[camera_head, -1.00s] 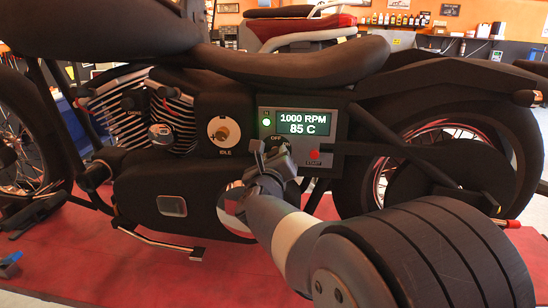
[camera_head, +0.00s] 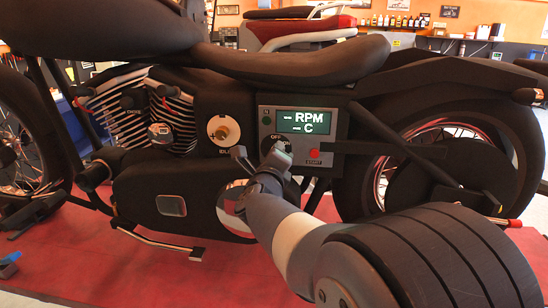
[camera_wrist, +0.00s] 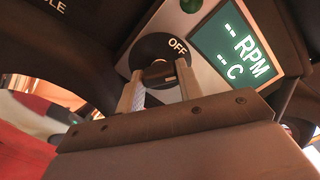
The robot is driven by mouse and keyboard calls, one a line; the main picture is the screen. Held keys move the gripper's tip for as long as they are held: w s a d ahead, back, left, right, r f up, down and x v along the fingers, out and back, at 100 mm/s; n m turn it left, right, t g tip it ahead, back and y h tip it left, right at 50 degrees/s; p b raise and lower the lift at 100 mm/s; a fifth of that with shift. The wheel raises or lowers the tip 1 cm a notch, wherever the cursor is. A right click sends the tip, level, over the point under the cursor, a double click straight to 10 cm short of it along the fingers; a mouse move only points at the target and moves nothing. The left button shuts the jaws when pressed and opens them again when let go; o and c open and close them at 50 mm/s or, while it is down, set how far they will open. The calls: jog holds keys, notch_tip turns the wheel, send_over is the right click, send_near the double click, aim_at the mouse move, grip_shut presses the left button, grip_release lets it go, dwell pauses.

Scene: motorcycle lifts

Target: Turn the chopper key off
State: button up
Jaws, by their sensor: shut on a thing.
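The chopper's control panel (camera_head: 340,125) shows "-- RPM" and "-- C" on its display (camera_head: 303,121). The small indicator lamp (camera_head: 267,120) left of the display is dark. In the wrist view the key (camera_wrist: 158,72) is a dark bar on a round black disc (camera_wrist: 150,45) marked "OFF". My gripper (camera_wrist: 159,82) is shut on the key, one pale finger on each side. In the head view my gripper (camera_head: 261,160) is at the panel's lower left and hides most of the key.
A red start button (camera_head: 314,153) sits just right of my gripper. An idle knob (camera_head: 223,132) is to the left. The seat (camera_head: 300,62) overhangs the panel, and the rear wheel (camera_head: 440,160) is to the right. The red lift deck (camera_head: 130,270) lies below.

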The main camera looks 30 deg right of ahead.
jog(key=n, duration=0.6)
jog(key=shift+p, duration=0.4)
jog(key=shift+n, duration=0.3)
jog(key=o, duration=1)
jog(key=v, duration=1.1)
jog(key=shift+w+b, duration=0.1)
jog(key=shift+b, duration=0.2)
jog(key=shift+w+d, duration=0.1)
jog(key=x, duration=1)
jog(key=shift+w+d+p, duration=0.25)
jog(key=shift+p, duration=0.1)
